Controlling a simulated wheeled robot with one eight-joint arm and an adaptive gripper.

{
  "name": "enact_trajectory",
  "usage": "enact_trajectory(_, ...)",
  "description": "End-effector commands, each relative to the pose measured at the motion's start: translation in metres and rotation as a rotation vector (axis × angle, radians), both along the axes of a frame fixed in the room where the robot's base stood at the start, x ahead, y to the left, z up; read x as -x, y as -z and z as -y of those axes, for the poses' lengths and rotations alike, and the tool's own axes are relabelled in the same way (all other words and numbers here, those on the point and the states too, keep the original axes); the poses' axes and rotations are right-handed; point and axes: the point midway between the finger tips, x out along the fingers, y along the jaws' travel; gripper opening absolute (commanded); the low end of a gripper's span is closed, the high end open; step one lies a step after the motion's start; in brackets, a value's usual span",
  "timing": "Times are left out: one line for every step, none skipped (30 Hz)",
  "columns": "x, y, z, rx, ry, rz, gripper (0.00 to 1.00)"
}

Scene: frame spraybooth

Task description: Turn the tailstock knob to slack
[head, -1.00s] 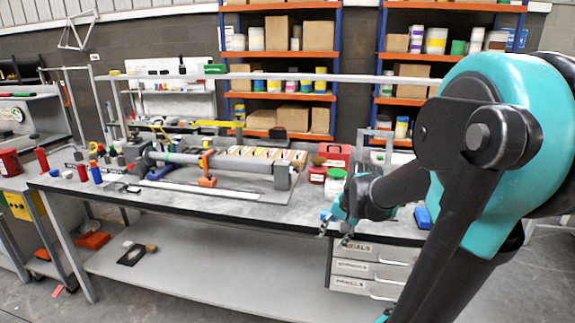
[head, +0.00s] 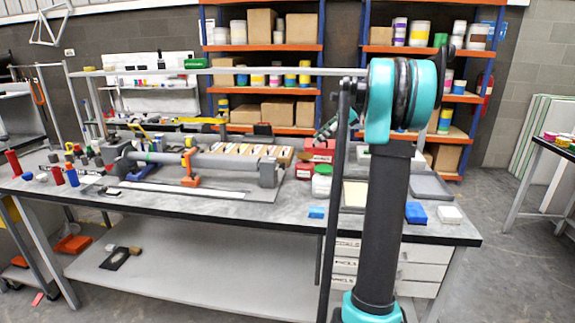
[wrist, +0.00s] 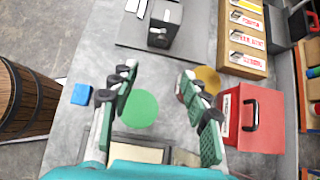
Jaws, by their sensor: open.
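The tube fixture lies along the bench in the head view, with a grey tube (head: 215,161) between its end stands. The tailstock is probably the dark grey block (head: 268,172) at the tube's right end. A grey block, likely the same one, shows at the top of the wrist view (wrist: 163,25). I cannot make out its knob. My gripper (wrist: 157,79) is open and empty, pointing down over the bench, apart from the block. In the head view my gripper (head: 327,129) is small and partly hidden behind my arm, above the red box.
A green round lid (wrist: 139,108), an orange disc (wrist: 208,79) and a red box (wrist: 252,118) lie near or below the fingers. Labelled boxes (wrist: 247,47) stand at upper right. A blue block (wrist: 81,95) and a wooden barrel (wrist: 22,98) are left.

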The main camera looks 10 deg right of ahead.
Motion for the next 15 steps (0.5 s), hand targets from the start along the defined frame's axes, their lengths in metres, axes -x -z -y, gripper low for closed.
enact_trajectory(-0.002, -0.001, 0.001, -0.007, 0.007, -0.007, 0.47)
enact_trajectory(-0.003, -0.001, 0.001, -0.010, 0.011, -0.009, 0.47)
enact_trajectory(-0.004, 0.001, -0.001, -0.012, 0.011, -0.011, 0.47)
enact_trajectory(-0.004, 0.003, -0.003, -0.012, 0.011, -0.011, 0.47)
enact_trajectory(-0.005, 0.005, -0.005, -0.011, 0.011, -0.011, 0.47)
enact_trajectory(-0.006, 0.009, -0.009, -0.011, 0.009, -0.011, 0.47)
enact_trajectory(-0.007, 0.012, -0.012, -0.011, 0.009, -0.011, 0.47)
enact_trajectory(-0.007, 0.015, -0.015, -0.011, 0.008, -0.010, 0.47)
enact_trajectory(-0.009, 0.021, -0.021, -0.011, 0.008, -0.011, 0.47)
enact_trajectory(-0.010, 0.025, -0.025, -0.011, 0.008, -0.011, 0.47)
enact_trajectory(-0.012, 0.029, -0.028, -0.011, 0.008, -0.010, 0.47)
enact_trajectory(-0.013, 0.035, -0.034, -0.010, 0.008, -0.010, 0.47)
enact_trajectory(-0.015, 0.039, -0.038, -0.009, 0.008, -0.010, 0.47)
enact_trajectory(-0.016, 0.043, -0.042, -0.009, 0.006, -0.010, 0.47)
enact_trajectory(-0.017, 0.049, -0.048, -0.009, 0.006, -0.010, 0.47)
